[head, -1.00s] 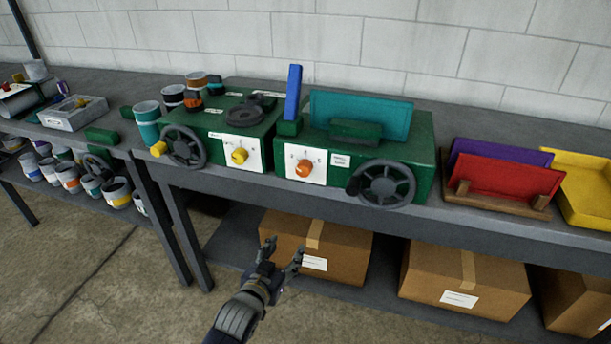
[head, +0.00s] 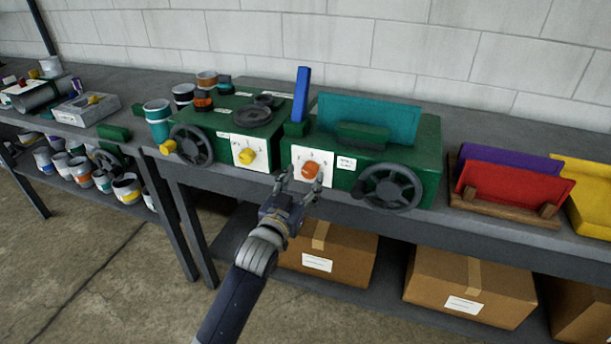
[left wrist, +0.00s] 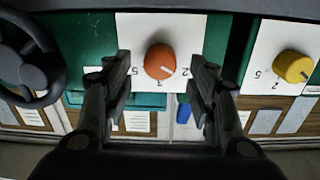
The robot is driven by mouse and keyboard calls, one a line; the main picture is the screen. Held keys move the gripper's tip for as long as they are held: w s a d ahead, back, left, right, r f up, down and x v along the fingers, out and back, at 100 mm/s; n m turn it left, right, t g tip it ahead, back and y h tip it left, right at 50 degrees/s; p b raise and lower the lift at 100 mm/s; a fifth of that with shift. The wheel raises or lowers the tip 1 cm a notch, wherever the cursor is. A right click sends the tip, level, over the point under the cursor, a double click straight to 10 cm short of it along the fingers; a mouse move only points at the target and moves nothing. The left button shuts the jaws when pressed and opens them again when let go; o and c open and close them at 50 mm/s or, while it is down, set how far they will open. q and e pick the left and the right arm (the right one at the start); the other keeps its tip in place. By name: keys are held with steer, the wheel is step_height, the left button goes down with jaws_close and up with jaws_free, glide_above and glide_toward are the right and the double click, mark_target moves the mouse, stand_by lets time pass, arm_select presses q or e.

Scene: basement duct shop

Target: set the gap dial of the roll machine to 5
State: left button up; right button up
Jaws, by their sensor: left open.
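The green machine (head: 420,150) with a teal sheet on top has a white dial plate with an orange dial (head: 310,170). In the left wrist view the orange dial (left wrist: 160,61) shows a white mark toward its lower right, seemingly near a 2; other digits are hard to read. A second green machine (head: 225,128) to the left has a yellow dial (head: 246,156), also in the left wrist view (left wrist: 293,66). My left gripper (head: 298,181) is open and empty just in front of and below the orange dial, its fingers apart on either side. My right gripper is out of view.
A dark handwheel (head: 390,187) sits right of the orange dial, another (head: 191,146) at the left machine. A blue lever (head: 301,94) rises between the machines. A rack with red (head: 510,190) and purple sheets stands to the right. Cardboard boxes (head: 470,285) lie on the shelf below.

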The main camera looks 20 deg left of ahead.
mark_target(310, 170)
arm_select(q)
steer(key=shift+w, duration=1.1)
steer(key=shift+c, duration=0.4)
steer(key=c, duration=1)
steer(key=shift+o, duration=0.2)
